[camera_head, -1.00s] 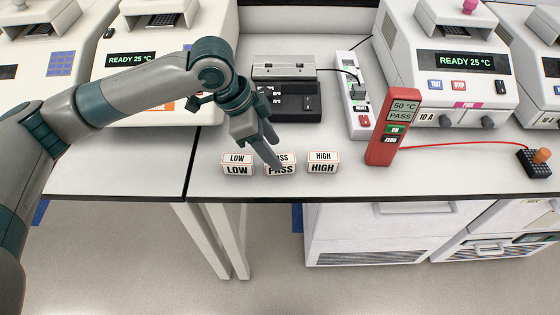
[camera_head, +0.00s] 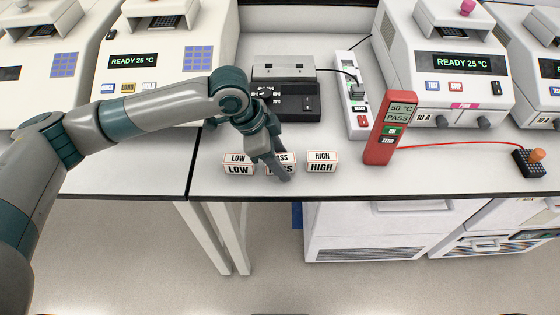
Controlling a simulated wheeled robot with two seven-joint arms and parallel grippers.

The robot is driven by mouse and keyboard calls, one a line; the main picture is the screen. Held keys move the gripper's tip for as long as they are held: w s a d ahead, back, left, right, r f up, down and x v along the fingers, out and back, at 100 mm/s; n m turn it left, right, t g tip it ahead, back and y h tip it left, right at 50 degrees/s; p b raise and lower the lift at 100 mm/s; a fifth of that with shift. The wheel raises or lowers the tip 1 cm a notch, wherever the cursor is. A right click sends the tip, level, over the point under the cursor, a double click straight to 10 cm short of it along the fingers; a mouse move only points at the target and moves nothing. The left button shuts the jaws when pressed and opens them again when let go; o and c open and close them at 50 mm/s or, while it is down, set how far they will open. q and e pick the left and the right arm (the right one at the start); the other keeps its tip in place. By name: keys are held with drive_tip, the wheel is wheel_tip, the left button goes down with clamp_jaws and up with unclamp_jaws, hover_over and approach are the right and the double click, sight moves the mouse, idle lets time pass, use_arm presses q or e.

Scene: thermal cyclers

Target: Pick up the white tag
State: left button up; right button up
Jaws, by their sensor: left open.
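Three small white tags with reddish edges stand in a row near the bench's front edge: the LOW tag (camera_head: 238,169), the PASS tag (camera_head: 272,169) and the HIGH tag (camera_head: 321,167). My left gripper (camera_head: 279,173) is open and points down at the PASS tag. Its fingers cover part of the PASS lettering. I cannot tell whether the fingers touch the tag or are only in front of it. The LOW and HIGH tags are clear of the gripper. My right gripper is not in view.
A red meter reading 50 °C PASS (camera_head: 391,128) stands to the right, with a red cable to a small black block (camera_head: 530,163). Behind are a dark block device (camera_head: 300,102), a white power strip (camera_head: 352,98) and thermal cyclers (camera_head: 455,75). The bench (camera_head: 440,175) is clear at front right.

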sight(286, 157)
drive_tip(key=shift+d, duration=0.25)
use_arm(q)
drive_tip(key=c, duration=1.1)
drive_tip(key=shift+r, duration=0.15)
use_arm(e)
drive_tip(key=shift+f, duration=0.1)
